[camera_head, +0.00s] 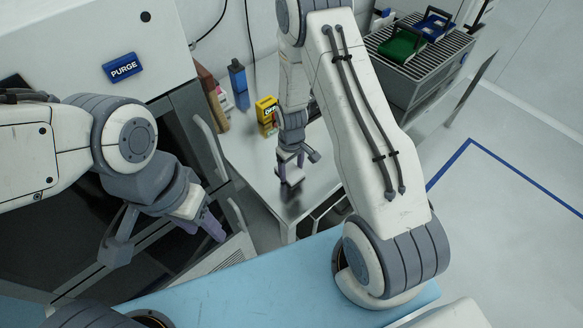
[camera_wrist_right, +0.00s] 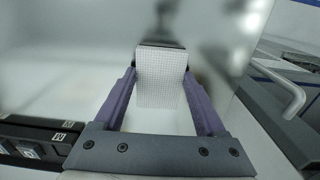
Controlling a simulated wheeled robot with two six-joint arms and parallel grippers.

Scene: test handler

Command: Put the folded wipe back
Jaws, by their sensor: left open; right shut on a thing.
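The folded wipe (camera_wrist_right: 161,78) is a small white rectangle with a fine grid pattern. In the right wrist view it is between the purple fingers of my right gripper (camera_wrist_right: 161,72), which is shut on it. A dark, blurred shape lies just beyond its far edge. In the head view my right gripper (camera_head: 291,172) is over the front part of the pale worktop, and the wipe shows there only as a small pale patch. I cannot tell whether it touches the surface. My left gripper (camera_head: 165,236) is open and empty in front of the dark cabinet.
The worktop (camera_head: 250,150) carries a yellow box (camera_head: 266,110), a blue bottle (camera_head: 238,76) and brown containers (camera_head: 211,94) at its back left. A grey slatted unit (camera_head: 412,78) with a green tray (camera_head: 401,46) and a blue tray (camera_head: 434,24) stands at right. A PURGE panel (camera_head: 122,67) is at left.

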